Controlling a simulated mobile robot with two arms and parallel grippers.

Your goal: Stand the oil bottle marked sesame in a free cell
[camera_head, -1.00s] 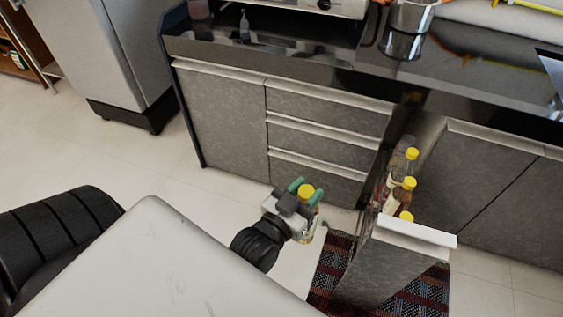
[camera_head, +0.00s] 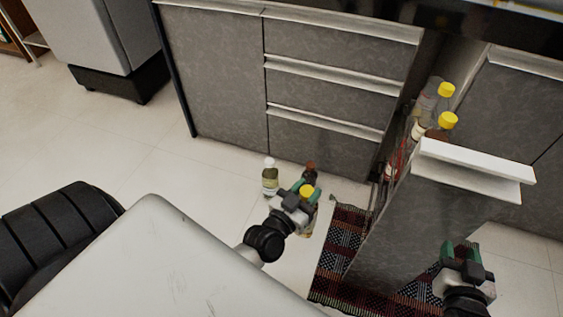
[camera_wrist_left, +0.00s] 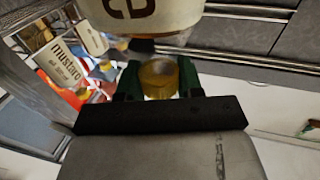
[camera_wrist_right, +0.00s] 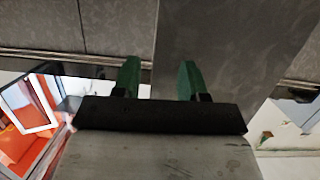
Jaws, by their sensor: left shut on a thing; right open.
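My left gripper (camera_head: 308,192) is shut on a yellow-capped bottle (camera_head: 307,190), held over the floor left of the pull-out unit. In the left wrist view its yellow cap (camera_wrist_left: 158,76) is between the fingers. A pale label (camera_wrist_left: 140,14) above the cap is cut off, so I cannot read it whole. The pull-out unit (camera_head: 420,215) stands out from the counter; its cells are mostly hidden behind its front. Yellow-capped bottles (camera_head: 446,120) stand in it. My right gripper (camera_head: 460,252) is open and empty in front of the unit.
A white-capped bottle (camera_head: 269,178) and a dark-capped bottle (camera_head: 310,172) stand on the floor behind my left gripper. A patterned rug (camera_head: 335,255) lies beside the unit. Floor at left is clear.

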